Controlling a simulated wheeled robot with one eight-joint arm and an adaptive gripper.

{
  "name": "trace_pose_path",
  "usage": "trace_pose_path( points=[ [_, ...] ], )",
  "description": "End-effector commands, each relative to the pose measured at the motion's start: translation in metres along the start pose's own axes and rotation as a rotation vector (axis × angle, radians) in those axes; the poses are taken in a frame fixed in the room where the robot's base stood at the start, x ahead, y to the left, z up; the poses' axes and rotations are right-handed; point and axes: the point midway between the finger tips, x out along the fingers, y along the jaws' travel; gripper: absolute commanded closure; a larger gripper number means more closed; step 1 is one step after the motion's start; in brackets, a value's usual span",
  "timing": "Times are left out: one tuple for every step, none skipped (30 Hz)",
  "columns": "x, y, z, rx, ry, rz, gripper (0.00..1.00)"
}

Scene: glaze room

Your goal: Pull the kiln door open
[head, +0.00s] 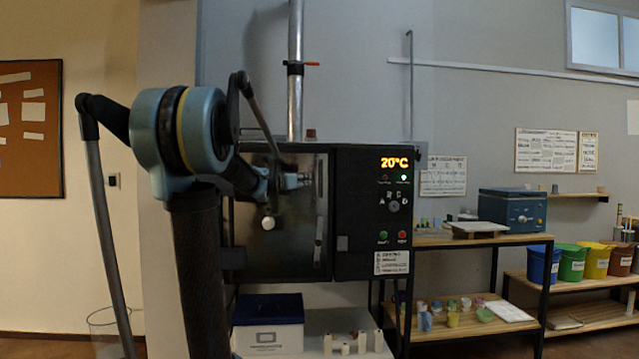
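The kiln (372,225) stands in the middle with a dark control panel on its right side. Its display reads 20°C and a green light is lit. The kiln door (290,245) is the dark metal front left of the panel, and it looks closed. A long upright door handle (319,225) runs near the door's right edge. My gripper (304,180) is at the upper part of the handle, pointing right. Its fingers are small and dark here, so I cannot tell whether they touch or surround the handle. My arm hides the door's left part.
A blue and white box (268,322) and small pale cylinders (345,345) sit on a surface below the kiln. A wooden shelf unit (480,240) with pots and a blue box (512,208) stands right. Coloured buckets (571,262) are farther right.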

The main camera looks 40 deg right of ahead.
Motion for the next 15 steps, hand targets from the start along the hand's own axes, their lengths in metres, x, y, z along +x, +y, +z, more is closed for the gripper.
trace_pose_path(
  points=[
    [0.006, 0.000, 0.000, 0.001, 0.000, -0.001, 0.71],
    [0.009, 0.000, 0.000, 0.001, 0.000, -0.001, 0.71],
    [0.014, 0.000, 0.000, 0.002, 0.001, -0.001, 0.71],
    [0.018, 0.000, 0.000, 0.002, 0.001, -0.001, 0.71],
    [0.023, 0.000, 0.000, 0.002, 0.001, -0.002, 0.71],
    [0.029, 0.000, 0.000, 0.003, 0.001, -0.002, 0.71],
    [0.033, 0.000, 0.000, 0.003, 0.001, -0.002, 0.71],
    [0.038, -0.001, 0.000, 0.003, 0.001, -0.002, 0.71],
    [0.044, -0.001, 0.000, 0.003, 0.001, -0.002, 0.71],
    [0.048, -0.001, 0.000, 0.004, 0.001, -0.002, 0.71],
    [0.053, -0.001, -0.001, 0.004, 0.001, -0.002, 0.71],
    [0.059, 0.000, -0.001, 0.004, 0.001, -0.002, 0.71],
    [0.063, 0.000, 0.000, 0.004, 0.001, -0.002, 0.71],
    [0.068, -0.001, 0.000, 0.004, 0.001, -0.002, 0.71],
    [0.074, -0.001, -0.001, 0.004, 0.001, -0.002, 0.71]
  ],
)
